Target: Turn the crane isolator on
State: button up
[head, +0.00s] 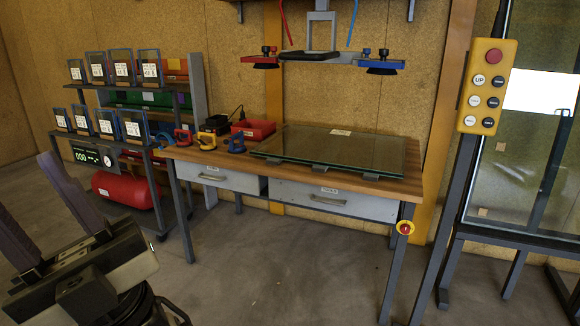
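The crane isolator (405,228) is a red rotary knob on a round yellow plate. It sits on the front right leg of the workbench, just under the tabletop corner. The knob's exact setting is too small to tell. My gripper (57,178) is at the lower left, pointing up, with its two dark fingers apart and nothing between them. It is well to the left of the isolator and clear of the bench.
The wooden workbench (225,165) carries a glass pane (330,145). A yellow button pendant (487,87) hangs right of it, before a glass frame (520,170). A suction lifter (325,57) hangs above. A shelf rack (110,140) stands left. The floor before the bench is clear.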

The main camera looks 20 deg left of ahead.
aim_at(405, 230)
jog(key=i+l, duration=0.15)
jog(key=i, duration=0.4)
jog(key=i+l, duration=0.15)
jog(key=i, duration=0.4)
